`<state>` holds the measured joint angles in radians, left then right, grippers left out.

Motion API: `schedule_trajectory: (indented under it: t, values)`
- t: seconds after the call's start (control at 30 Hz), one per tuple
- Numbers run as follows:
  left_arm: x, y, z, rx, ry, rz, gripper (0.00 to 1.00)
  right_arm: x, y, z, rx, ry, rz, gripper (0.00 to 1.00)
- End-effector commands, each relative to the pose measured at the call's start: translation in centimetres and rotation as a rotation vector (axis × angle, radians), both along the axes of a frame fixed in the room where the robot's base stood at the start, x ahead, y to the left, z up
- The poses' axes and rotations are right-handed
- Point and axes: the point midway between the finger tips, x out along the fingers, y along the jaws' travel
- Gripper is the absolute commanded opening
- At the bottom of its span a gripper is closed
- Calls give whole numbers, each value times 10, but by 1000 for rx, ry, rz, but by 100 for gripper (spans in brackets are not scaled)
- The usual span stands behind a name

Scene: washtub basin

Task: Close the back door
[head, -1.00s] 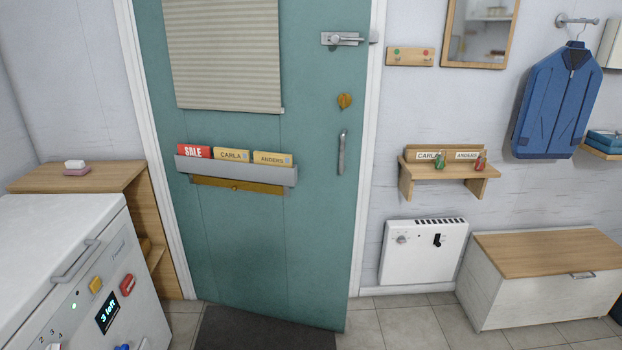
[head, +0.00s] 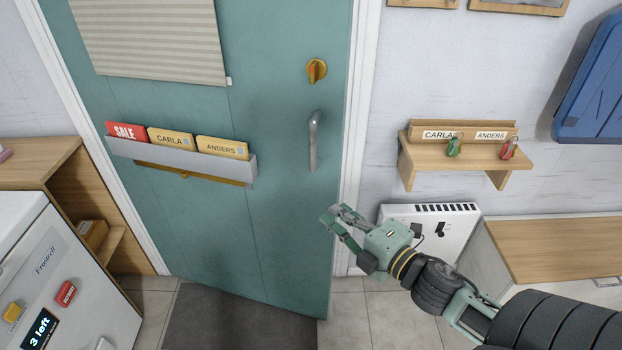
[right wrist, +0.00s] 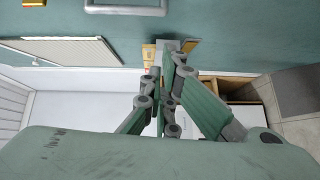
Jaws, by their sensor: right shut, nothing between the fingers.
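The teal back door (head: 270,230) stands ajar, its lower right corner swung out into the room past the white frame (head: 362,130). A grey handle (head: 313,142) and a brass knob (head: 317,70) sit near its right edge. The handle also shows at the top of the right wrist view (right wrist: 125,9). My right gripper (head: 335,214) is shut and empty, below and right of the handle, in front of the door's right edge in the picture. Its fingers (right wrist: 174,46) point toward the door; contact cannot be told. My left gripper is not in view.
A letter holder (head: 180,162) with cards hangs on the door. A white appliance (head: 55,270) stands at left, a dark mat (head: 230,315) below. Right of the door are a small key shelf (head: 465,160), a heater panel (head: 450,240) and a wooden-topped bench (head: 555,245).

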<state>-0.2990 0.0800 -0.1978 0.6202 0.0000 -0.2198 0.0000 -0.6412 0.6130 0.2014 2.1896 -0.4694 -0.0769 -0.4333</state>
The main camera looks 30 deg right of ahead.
Motion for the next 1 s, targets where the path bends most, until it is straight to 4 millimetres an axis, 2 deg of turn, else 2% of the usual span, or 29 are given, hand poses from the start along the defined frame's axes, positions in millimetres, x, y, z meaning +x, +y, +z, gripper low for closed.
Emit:
schedule_trajectory:
  t: [0.17,0.37,0.67,0.8,1.0]
  values:
    - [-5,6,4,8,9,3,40,15,4,7,-8,-13,7,0]
    - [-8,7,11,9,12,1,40,48,8,6,-7,-13,6,0]
    - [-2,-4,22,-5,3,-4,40,100,16,3,-5,-12,5,0]
    - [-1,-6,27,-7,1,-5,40,117,1,0,-7,-8,3,0]
    - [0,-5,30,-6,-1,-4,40,129,-7,-3,-5,-7,4,0]
